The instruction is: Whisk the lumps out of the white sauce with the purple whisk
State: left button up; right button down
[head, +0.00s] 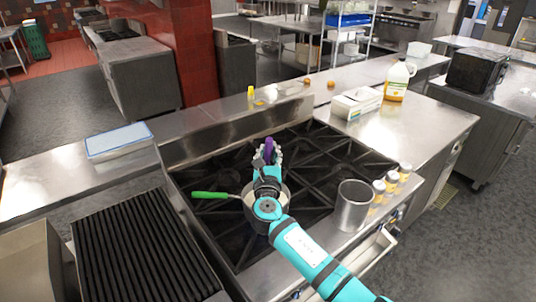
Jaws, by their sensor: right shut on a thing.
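A pot with a green handle (210,195) stands on the black stove grates, and a little pale sauce (253,213) shows inside its rim. My right gripper (268,153) is over the far side of the pot, shut on the purple whisk (269,144). Only a purple part of the whisk shows above the fingers. My arm hides the rest of the whisk and most of the pot, so I cannot tell whether the whisk touches the sauce. My left gripper is not in view.
A steel container (353,206) stands right of the pot, beside several small spice jars (391,181). A ribbed grill (140,245) lies to the left. A white box (356,103) and an oil jug (398,80) stand on the right counter. The grates behind the pot are clear.

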aim_at(268, 143)
jog(key=shift+r, duration=2.6)
